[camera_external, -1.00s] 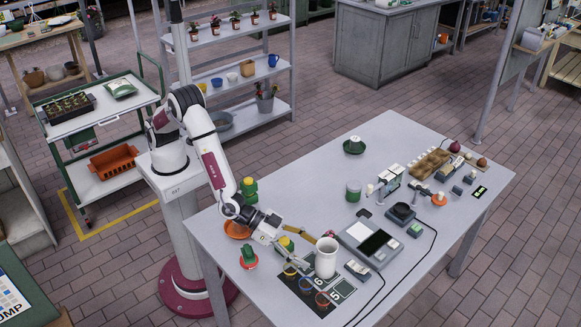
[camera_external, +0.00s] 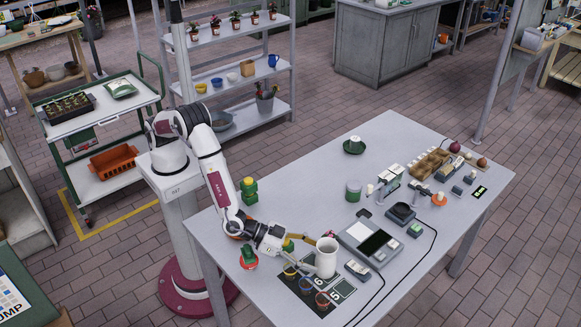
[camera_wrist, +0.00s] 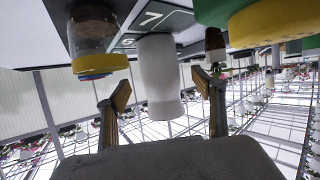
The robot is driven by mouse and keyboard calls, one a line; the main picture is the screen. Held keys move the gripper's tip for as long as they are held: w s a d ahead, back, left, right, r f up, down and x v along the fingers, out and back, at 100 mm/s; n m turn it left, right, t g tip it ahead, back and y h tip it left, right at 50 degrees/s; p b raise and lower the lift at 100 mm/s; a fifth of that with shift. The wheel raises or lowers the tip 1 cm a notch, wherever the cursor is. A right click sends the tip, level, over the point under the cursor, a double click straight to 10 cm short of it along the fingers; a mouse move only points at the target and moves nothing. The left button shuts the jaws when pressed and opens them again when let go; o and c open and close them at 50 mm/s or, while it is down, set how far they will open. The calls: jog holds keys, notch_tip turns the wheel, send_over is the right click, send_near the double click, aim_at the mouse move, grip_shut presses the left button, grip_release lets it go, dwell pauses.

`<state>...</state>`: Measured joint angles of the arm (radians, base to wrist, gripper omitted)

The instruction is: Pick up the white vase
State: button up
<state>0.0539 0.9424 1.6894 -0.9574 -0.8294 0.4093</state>
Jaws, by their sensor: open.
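In the wrist view the vase (camera_wrist: 160,70) appears upside down. It lies between the two spread fingers (camera_wrist: 162,92), with a visible gap on each side. The fingers are open and hold nothing. I cannot tell whether the vase is fully between the fingertips in depth.
The mat (camera_external: 308,284) carries small coloured-rim pots close in front of the gripper. The table's back left is mostly clear.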

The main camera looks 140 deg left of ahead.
aim_at(327, 240)
jog(key=shift+x, duration=2.4)
jog(key=shift+c, duration=0.3)
jog(key=c, duration=1.4)
jog(key=shift+o, duration=0.2)
jog(key=shift+r, duration=0.2)
jog(key=shift+r, duration=4.85)
